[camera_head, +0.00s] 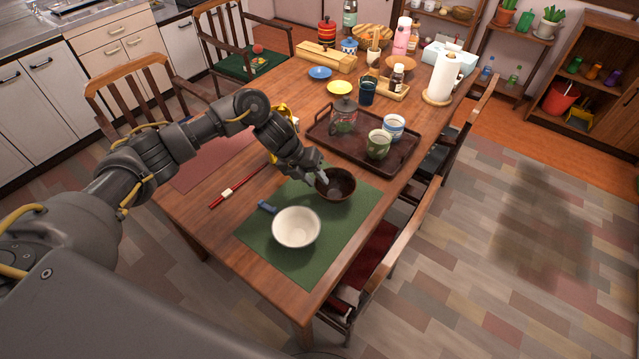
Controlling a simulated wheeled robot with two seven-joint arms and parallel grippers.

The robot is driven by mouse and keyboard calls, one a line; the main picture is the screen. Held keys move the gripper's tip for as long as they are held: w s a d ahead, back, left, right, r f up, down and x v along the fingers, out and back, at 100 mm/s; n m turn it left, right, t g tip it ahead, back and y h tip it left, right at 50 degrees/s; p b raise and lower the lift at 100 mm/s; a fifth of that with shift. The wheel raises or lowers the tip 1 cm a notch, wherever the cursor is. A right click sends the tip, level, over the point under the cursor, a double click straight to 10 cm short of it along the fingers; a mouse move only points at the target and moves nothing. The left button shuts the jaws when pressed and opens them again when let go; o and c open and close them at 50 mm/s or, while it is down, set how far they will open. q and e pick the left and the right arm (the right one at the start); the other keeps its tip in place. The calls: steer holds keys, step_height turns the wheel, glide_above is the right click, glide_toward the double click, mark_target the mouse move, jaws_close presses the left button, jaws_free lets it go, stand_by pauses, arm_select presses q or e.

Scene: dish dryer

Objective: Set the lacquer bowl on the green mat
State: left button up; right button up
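The lacquer bowl (341,192), dark brown and round, is upright at the far right part of the green mat (263,237). Whether it rests on the mat or is just above it is hard to tell. My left gripper (321,180) reaches down to the bowl's left rim, with a pale fingertip over or inside it. The wrist hides part of the fingers, so I cannot tell whether they are closed on the rim. My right gripper is out of view.
A white bowl (297,229) stands on the mat in front of the lacquer bowl. A small blue item (267,207) lies at the mat's left edge, near red chopsticks (236,187). A tray (400,160) with cups is behind. A chair (390,255) stands at the right.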

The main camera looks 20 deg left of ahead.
arm_select(q)
steer(key=v, duration=0.9)
steer(key=shift+r, duration=0.1)
